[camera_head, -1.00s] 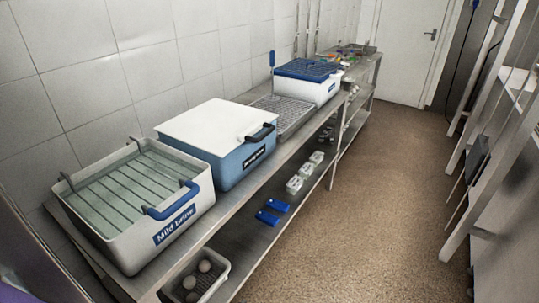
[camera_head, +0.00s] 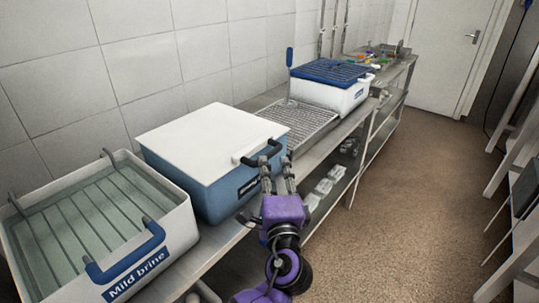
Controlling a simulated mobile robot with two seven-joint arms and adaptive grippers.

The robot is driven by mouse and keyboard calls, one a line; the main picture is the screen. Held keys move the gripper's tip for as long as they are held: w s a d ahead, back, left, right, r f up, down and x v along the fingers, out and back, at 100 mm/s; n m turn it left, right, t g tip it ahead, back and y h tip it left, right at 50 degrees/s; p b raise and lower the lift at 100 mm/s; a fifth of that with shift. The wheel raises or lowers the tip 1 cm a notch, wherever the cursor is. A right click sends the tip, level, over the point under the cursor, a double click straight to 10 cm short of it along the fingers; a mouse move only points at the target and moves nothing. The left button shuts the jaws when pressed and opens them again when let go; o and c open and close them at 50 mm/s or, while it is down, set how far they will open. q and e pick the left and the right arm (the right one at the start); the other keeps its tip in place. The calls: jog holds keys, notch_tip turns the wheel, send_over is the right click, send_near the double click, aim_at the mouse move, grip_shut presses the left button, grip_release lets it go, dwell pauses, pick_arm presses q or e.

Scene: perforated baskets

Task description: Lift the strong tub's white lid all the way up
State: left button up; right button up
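The strong tub appears to be the blue tub (camera_head: 205,192) on the steel counter, between the "Mild brine" tub and a wire rack; the gripper partly hides its front label. Its flat white lid (camera_head: 205,133) lies closed on top. My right gripper is not in view.
The open "Mild brine" tub (camera_head: 170,245) with a blue handle stands at the left. A wire rack (camera_head: 300,122) and a white tub with a blue grate (camera_head: 335,92) stand further back. A lower shelf holds small white items (camera_head: 322,190). The floor (camera_head: 400,220) at right is clear.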

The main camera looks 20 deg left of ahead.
aim_at(270, 152)
pick_arm(q)
jog(key=p+x, duration=0.1)
jog(key=x, duration=0.4)
jog(key=shift+w+r, duration=0.2)
jog(key=shift+w, duration=0.15)
jog(key=shift+w+a, duration=0.35)
jog(key=shift+w, duration=0.4)
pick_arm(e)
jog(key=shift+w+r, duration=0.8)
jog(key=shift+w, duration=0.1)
pick_arm(q)
jog(key=c, duration=0.7)
grip_shut()
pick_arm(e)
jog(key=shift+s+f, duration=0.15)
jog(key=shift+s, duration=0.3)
